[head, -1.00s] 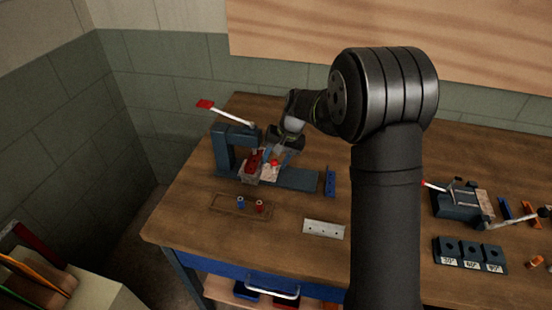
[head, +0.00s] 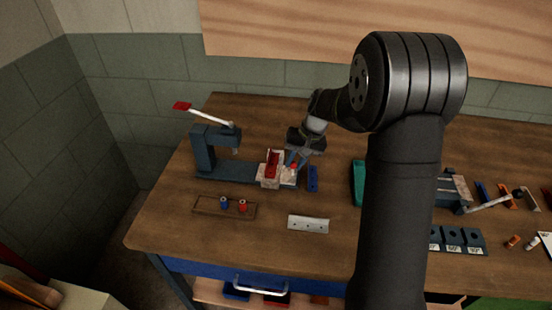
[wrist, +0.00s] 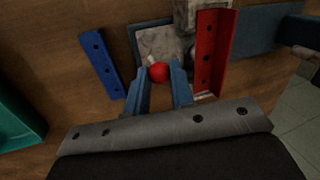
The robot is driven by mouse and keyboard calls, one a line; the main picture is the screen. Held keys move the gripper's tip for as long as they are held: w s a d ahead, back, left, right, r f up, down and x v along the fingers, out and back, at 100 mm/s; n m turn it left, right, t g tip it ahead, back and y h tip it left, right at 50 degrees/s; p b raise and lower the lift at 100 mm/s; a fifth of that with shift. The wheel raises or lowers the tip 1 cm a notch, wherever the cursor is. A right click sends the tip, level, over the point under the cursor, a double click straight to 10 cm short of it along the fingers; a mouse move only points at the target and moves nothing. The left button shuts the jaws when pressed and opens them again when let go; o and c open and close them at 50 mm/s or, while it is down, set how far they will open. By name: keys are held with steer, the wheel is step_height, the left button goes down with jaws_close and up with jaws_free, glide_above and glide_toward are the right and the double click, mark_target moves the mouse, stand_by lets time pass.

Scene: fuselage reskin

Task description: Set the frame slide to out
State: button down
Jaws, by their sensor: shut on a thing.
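The frame slide (head: 269,184) is a pale mottled block on the dark blue base (head: 222,172) of a press-like frame (head: 203,150). It sits at the base's right end, clear of the overhanging head. It also shows in the wrist view (wrist: 152,45). A red angle strip with holes (head: 271,162) stands on it, seen also in the wrist view (wrist: 213,50). My gripper (head: 293,164) is at the slide's right end. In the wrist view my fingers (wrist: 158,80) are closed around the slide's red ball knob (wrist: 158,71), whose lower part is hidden.
A blue strip with holes (head: 312,178) lies just right of the base. A green piece (head: 358,184) is farther right. A wooden tray (head: 208,207) with a blue and a red peg and a pale plate (head: 308,223) lie in front. A red-tipped lever (head: 182,106) tops the frame.

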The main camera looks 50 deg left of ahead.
steer(key=shift+w+d, duration=0.25)
steer(key=shift+w, duration=0.05)
steer(key=c, duration=1.2)
jaws_free()
steer(key=shift+w+d, duration=0.1)
steer(key=shift+c, duration=0.2)
steer(key=shift+r, duration=0.55)
steer(key=v, duration=1.6)
steer(key=shift+r, duration=0.15)
